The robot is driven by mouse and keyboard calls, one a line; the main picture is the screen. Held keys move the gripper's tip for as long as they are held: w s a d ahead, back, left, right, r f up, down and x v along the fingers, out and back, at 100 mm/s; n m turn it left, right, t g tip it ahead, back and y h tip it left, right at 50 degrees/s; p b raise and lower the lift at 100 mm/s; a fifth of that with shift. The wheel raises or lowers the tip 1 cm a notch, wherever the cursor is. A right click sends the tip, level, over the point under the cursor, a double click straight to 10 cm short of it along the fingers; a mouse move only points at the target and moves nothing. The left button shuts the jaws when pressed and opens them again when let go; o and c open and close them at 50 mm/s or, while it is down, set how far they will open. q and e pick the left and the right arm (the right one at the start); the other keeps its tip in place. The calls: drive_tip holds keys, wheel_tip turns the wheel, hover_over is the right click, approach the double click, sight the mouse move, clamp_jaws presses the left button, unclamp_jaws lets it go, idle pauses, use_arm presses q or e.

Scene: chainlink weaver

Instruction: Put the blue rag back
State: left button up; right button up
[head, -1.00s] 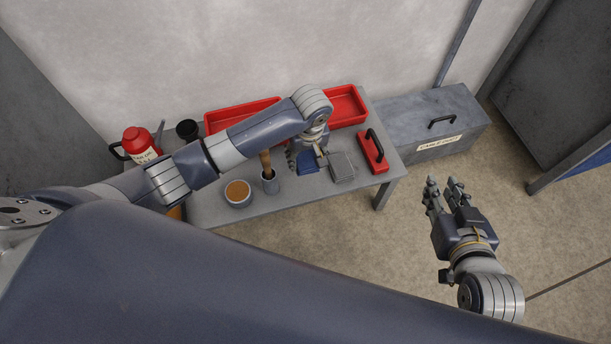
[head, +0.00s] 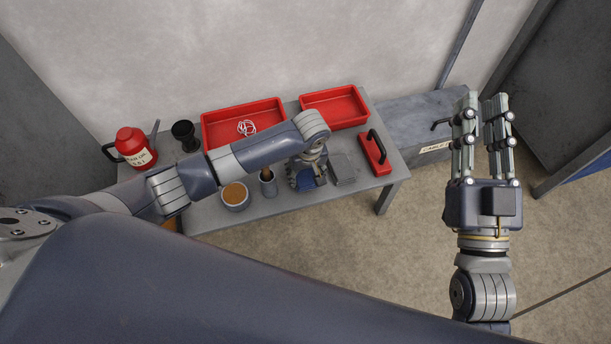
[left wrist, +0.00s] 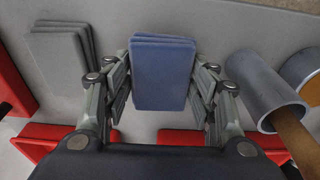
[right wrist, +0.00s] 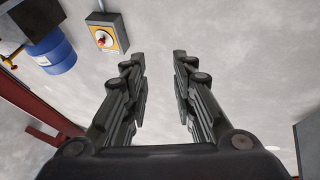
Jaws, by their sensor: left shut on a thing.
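The blue rag (left wrist: 165,75) is a folded, layered pad between the fingers of my left gripper (left wrist: 161,82) in the left wrist view. My left gripper is shut on it by its two sides. In the head view a little of the blue rag (head: 306,181) shows below my left wrist, over the front of the table, partly hidden by the gripper. I cannot tell whether it touches the tabletop. My right gripper (head: 481,112) is open and empty, raised at the right, away from the table; its spread fingers also show in the right wrist view (right wrist: 160,75).
A grey folded pad (head: 343,168) lies right of the rag, then a red handled block (head: 375,152). A grey cup (head: 268,184) and a round pot (head: 235,196) stand left. Two red trays (head: 208,133) (head: 335,91) line the back; the left holds pale rings.

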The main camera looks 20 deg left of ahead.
use_arm(q)
drive_tip(key=shift+f, duration=0.65)
use_arm(e)
drive_tip(key=r+t, duration=0.1)
drive_tip(key=s+r+t, duration=0.1)
drive_tip(key=shift+s+r, duration=0.3)
drive_tip(key=shift+r, duration=0.1)
use_arm(q)
drive_tip(key=o, duration=1)
drive_tip(key=shift+f, duration=0.1)
drive_tip(key=shift+o, duration=0.2)
use_arm(e)
drive_tip(key=shift+w+f, duration=0.1)
drive_tip(key=shift+f, duration=0.05)
